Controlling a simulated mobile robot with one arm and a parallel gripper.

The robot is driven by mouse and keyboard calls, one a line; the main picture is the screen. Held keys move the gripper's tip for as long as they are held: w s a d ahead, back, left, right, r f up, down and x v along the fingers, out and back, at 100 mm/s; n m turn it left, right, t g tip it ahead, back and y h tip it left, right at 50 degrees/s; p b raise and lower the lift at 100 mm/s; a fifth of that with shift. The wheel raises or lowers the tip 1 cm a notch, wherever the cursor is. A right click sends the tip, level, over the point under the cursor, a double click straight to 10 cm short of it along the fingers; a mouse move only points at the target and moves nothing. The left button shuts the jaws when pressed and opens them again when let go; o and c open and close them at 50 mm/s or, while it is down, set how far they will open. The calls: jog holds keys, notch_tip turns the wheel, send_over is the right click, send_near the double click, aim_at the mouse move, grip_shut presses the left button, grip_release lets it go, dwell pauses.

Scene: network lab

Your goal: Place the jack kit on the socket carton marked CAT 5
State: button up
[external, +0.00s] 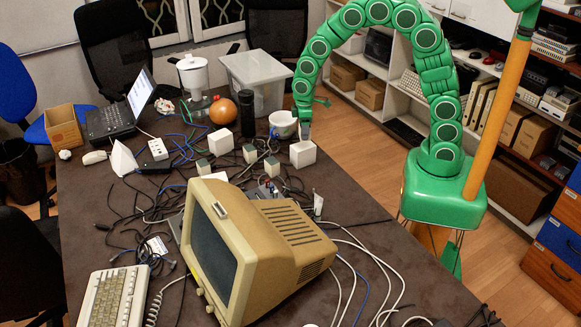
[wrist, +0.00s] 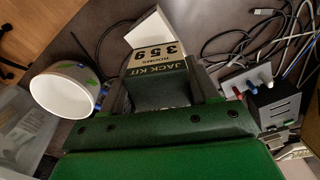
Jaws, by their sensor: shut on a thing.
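My gripper (external: 304,130) points down at the far side of the table; its fingers are shut on the jack kit (wrist: 160,66) in the wrist view. The kit is a small dark green box with a cream label reading "JACK KIT ROOMS 359". A plain white carton (external: 302,154) stands right below my gripper in the external view. In the wrist view a white box (wrist: 150,32) shows partly behind the kit. I cannot tell whether kit and box touch. Another white carton (external: 221,143) stands further left. No CAT 5 marking is legible on either.
A white patterned bowl (external: 283,124) stands close beside my gripper. Small green-and-white boxes (external: 250,153) stand to the left. Loose cables, a beige monitor (external: 245,250) and a keyboard (external: 113,297) crowd the nearer table. A clear bin (external: 258,78) stands behind.

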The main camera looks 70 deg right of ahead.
jog(key=shift+w+f, duration=0.25)
jog(key=shift+f, duration=1.55)
jog(key=shift+f, duration=0.1)
jog(key=o, duration=1.1)
